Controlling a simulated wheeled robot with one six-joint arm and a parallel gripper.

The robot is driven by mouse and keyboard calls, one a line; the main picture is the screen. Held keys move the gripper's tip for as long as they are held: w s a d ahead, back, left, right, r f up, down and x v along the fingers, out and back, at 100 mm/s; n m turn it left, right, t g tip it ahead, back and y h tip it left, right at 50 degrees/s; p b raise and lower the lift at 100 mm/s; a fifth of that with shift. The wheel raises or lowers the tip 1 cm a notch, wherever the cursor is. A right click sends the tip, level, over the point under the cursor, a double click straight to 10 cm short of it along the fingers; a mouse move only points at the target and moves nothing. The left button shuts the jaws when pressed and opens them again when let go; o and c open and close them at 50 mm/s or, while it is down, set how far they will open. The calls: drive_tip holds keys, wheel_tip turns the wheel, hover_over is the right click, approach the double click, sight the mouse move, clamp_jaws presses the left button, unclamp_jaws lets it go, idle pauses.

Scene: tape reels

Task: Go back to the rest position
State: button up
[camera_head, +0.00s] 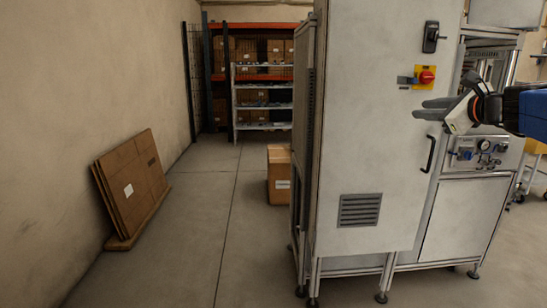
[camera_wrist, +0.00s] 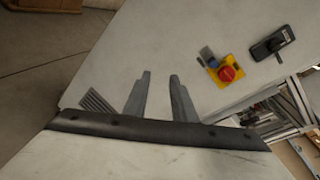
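My gripper (camera_head: 436,109) is in front of the grey machine cabinet at the right of the head view, with its fingers pointing left. In the wrist view its two fingers (camera_wrist: 160,88) stand apart with an empty gap between them, so it is open and holds nothing. The cabinet's pale door (camera_head: 375,140) is behind the fingers in the head view. I cannot tell how far the fingertips are from it. No tape reel can be made out in either view.
A red knob on a yellow plate (camera_head: 425,76) and a black latch (camera_head: 431,37) are on the cabinet, close to my gripper. A control panel (camera_head: 480,153) is below it. Flat cardboard (camera_head: 132,182) leans on the left wall. The floor (camera_head: 215,220) between is clear.

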drive_tip(key=s+a+f+n+g+y, duration=0.1)
drive_tip(key=s+a+f+n+g, duration=0.2)
drive_tip(key=s+a+f+n, duration=0.45)
drive_tip(key=s+a+f+n+g, duration=0.3)
drive_tip(key=s+a+f+n, duration=0.2)
drive_tip(key=a+f, duration=0.4)
drive_tip(key=s+d+f+n+g+h, duration=0.2)
drive_tip(key=s+f+n+g, duration=0.3)
drive_tip(key=s+f+n, duration=0.9)
drive_tip(key=s+f+h, duration=0.1)
drive_tip(key=s+f, duration=0.4)
drive_tip(key=shift+s+f+h, duration=0.25)
drive_tip(key=shift+f+h, duration=0.15)
